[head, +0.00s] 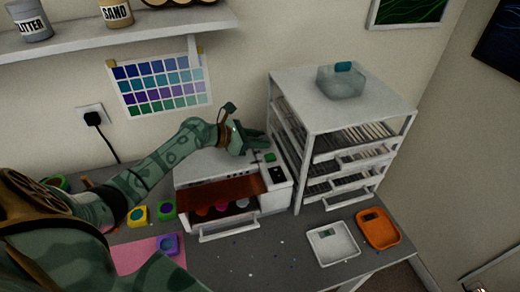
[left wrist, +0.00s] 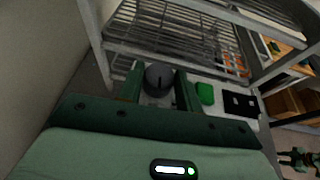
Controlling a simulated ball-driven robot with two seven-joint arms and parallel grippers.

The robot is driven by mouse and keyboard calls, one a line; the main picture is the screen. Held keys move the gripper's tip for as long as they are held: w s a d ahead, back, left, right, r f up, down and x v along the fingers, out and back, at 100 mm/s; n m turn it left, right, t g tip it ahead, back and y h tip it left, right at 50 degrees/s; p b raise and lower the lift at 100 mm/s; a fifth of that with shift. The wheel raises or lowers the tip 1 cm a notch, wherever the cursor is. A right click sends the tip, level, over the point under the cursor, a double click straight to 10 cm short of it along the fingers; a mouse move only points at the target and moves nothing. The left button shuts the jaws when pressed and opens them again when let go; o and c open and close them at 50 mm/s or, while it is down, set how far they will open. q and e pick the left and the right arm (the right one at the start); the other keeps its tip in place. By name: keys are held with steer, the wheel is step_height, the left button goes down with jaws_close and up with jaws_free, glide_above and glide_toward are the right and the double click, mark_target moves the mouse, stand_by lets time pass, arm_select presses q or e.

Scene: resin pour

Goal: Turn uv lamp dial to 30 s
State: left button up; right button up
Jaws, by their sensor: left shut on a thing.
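The UV lamp (head: 198,168) is a white box on the bench with a red-orange see-through front and several coloured pieces inside. My left gripper (head: 256,143) reaches over its top right from the left. In the left wrist view the dark grey dial (left wrist: 159,78) sits between the two green fingers of my left gripper (left wrist: 158,96), which is shut on it. In the head view the gripper hides the dial. The dial's setting cannot be read. A green button (head: 270,157) and a black panel (head: 278,174) are beside the dial. My right gripper is not in view.
A white drying rack (head: 310,117) with wire shelves stands close to the right of the lamp, with a clear container (head: 342,84) on top. A white scale-like tray (head: 333,243) and an orange one (head: 377,229) lie at the front right. Coloured pots and a pink mat (head: 133,257) are left.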

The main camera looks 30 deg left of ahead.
arm_select(q)
steer(key=m+g+h+b, duration=0.1)
steer(key=m+g+b, duration=0.1)
steer(key=b, duration=0.1)
steer(key=m+g+h+b, duration=0.2)
steer(key=m+g+b, duration=0.1)
steer(key=b, duration=0.1)
steer(key=w+m+g+h+b, duration=0.1)
steer(key=m+g+h+b, duration=0.1)
steer(key=m+g+b, duration=0.1)
steer(key=shift+a+f+b, duration=0.3)
steer(key=shift+f+b, duration=0.05)
steer(key=shift+r+m+g+b, duration=0.15)
steer(key=shift+m+g+b, duration=0.65)
steer(key=shift+g+b, duration=0.15)
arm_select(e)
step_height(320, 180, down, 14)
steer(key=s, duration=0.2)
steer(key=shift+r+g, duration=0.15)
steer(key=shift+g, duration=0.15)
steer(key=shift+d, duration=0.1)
arm_select(q)
steer(key=o, duration=1)
steer(key=shift+d+r, duration=0.1)
